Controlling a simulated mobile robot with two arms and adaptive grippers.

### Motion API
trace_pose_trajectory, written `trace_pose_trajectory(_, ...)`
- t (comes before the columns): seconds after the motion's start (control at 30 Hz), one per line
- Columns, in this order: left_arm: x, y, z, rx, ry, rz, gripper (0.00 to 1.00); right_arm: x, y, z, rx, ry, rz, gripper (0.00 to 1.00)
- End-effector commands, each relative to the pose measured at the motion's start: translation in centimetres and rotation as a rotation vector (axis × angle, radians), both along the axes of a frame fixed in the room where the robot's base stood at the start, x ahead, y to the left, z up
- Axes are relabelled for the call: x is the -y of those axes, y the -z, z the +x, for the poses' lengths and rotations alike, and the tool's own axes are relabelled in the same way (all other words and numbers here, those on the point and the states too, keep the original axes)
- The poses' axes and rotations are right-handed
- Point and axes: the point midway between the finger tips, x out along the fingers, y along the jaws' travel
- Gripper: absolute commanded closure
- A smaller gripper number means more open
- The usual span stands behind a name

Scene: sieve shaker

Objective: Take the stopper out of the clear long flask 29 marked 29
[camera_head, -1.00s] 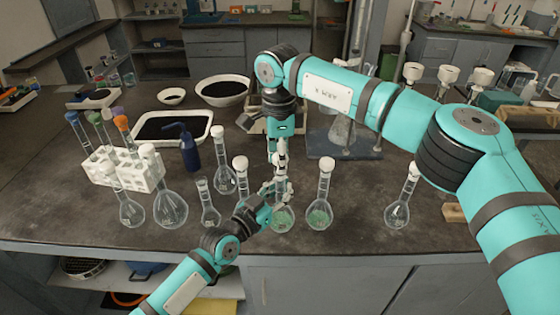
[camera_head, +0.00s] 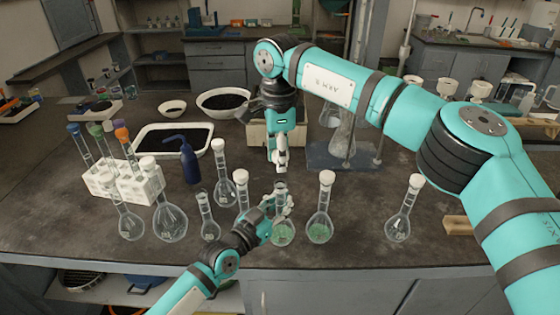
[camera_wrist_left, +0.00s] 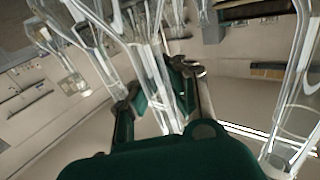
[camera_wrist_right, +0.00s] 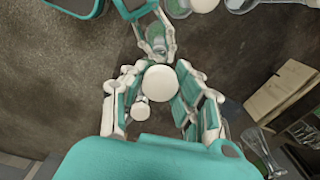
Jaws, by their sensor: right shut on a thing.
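A clear long-necked flask (camera_head: 282,232) with green granules stands near the front of the bench; its marking is not readable. Its mouth shows no stopper. My left gripper (camera_head: 281,203) has its fingers on either side of the neck; whether they press on it is unclear. The neck (camera_wrist_left: 158,75) passes between these fingers in the left wrist view. My right gripper (camera_head: 281,167) points down just above the flask's mouth. In the right wrist view it is shut on a round white stopper (camera_wrist_right: 160,83), with the left gripper (camera_wrist_right: 156,45) around the flask beyond.
A white-stoppered flask with green granules (camera_head: 320,231) stands close on the right. Several clear flasks stand left, including a large one (camera_head: 170,222). Another (camera_head: 398,227) is farther right. A tube rack (camera_head: 125,185) and blue wash bottle (camera_head: 189,160) are behind left.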

Motion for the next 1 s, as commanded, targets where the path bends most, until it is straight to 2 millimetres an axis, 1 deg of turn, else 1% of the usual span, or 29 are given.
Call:
trace_pose_trajectory(0.03,0.0,0.0,0.0,-0.001,0.0,0.001,1.0,0.0,0.0,0.0,0.0,0.0,0.0,1.0)
trace_pose_trajectory(0.2,0.0,0.0,0.0,-0.001,0.0,0.001,0.77,0.0,0.1,0.0,0.0,-0.001,0.0,1.0)
trace_pose_trajectory(0.3,0.0,0.0,0.0,0.0,0.0,0.0,0.66,0.0,0.1,0.0,0.0,-0.001,0.0,1.0)
trace_pose_trajectory(0.53,0.0,0.0,0.0,0.0,0.0,0.0,0.66,0.0,0.1,0.0,0.0,-0.001,0.0,1.0)
trace_pose_trajectory(0.67,-0.6,0.1,-0.6,-0.002,-0.001,0.001,0.66,0.0,0.1,0.0,0.0,-0.001,0.0,1.0)
trace_pose_trajectory(0.77,-1.5,0.2,-1.9,-0.001,-0.001,0.002,0.66,0.0,0.1,0.0,0.0,-0.001,0.0,1.0)
trace_pose_trajectory(1.0,-4.7,0.2,-6.0,-0.003,0.0,0.003,0.66,0.0,0.1,0.0,0.0,-0.001,0.0,1.0)
